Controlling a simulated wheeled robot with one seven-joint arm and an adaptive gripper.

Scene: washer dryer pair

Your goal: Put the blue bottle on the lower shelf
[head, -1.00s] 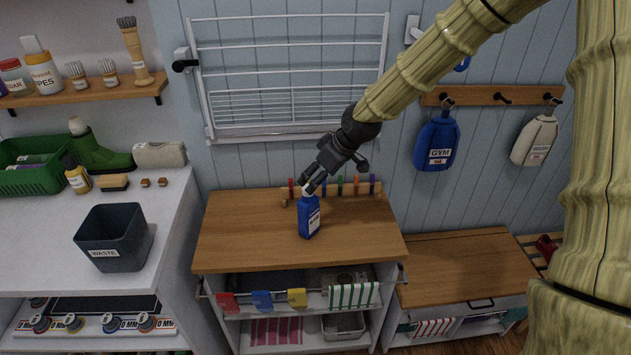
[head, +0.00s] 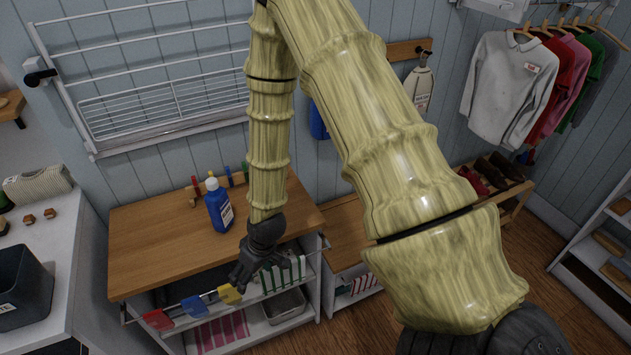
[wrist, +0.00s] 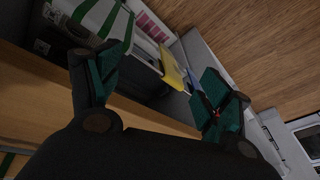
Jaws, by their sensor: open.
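The blue bottle (head: 218,207) with a white cap and label stands upright on the wooden top (head: 150,238) of the shelf unit, near the pen rack. The lower shelf (head: 258,326) is under that top and holds a pink striped cloth (head: 222,330) and a grey bin (head: 284,306). My gripper (head: 238,284) is in front of the unit, below the top's front edge and apart from the bottle. In the wrist view my gripper (wrist: 165,62) has its fingers spread with nothing between them. The bottle does not show in the wrist view.
A front rail carries red (head: 158,320), blue (head: 194,306) and yellow (head: 229,293) cloths and a green-striped towel (head: 283,272), partly covering the shelf openings. A lower wooden bench (head: 335,240) stands to the right. A dark bin (head: 22,285) is on the left counter.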

